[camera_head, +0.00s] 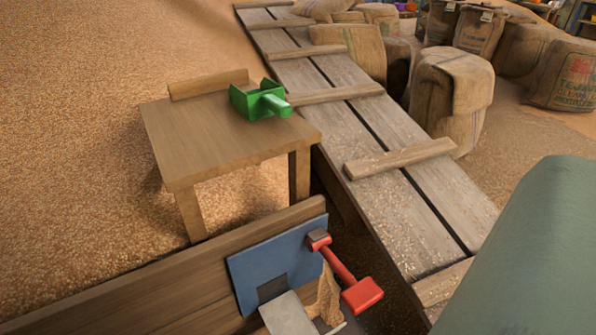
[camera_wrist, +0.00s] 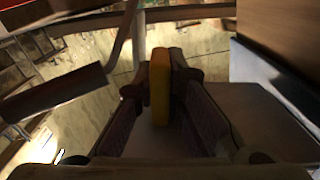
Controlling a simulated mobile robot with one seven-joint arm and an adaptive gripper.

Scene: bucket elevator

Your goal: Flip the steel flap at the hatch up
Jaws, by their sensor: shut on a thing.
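In the head view, a blue panel (camera_head: 275,258) with a dark opening is fixed to a low wooden wall. A grey steel flap (camera_head: 285,315) hangs or slopes below this opening, its lower part cut off by the frame edge. In the wrist view, my gripper (camera_wrist: 160,88) is shut on an upright yellow-orange bar (camera_wrist: 160,97) between its fingertips. I cannot tell whether this bar belongs to the flap. A flat grey surface (camera_wrist: 270,120) lies right of the fingers. My gripper does not show in the head view.
A green scoop (camera_head: 262,101) rests on a wooden table (camera_head: 215,130). A plank ramp (camera_head: 390,165) runs behind.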

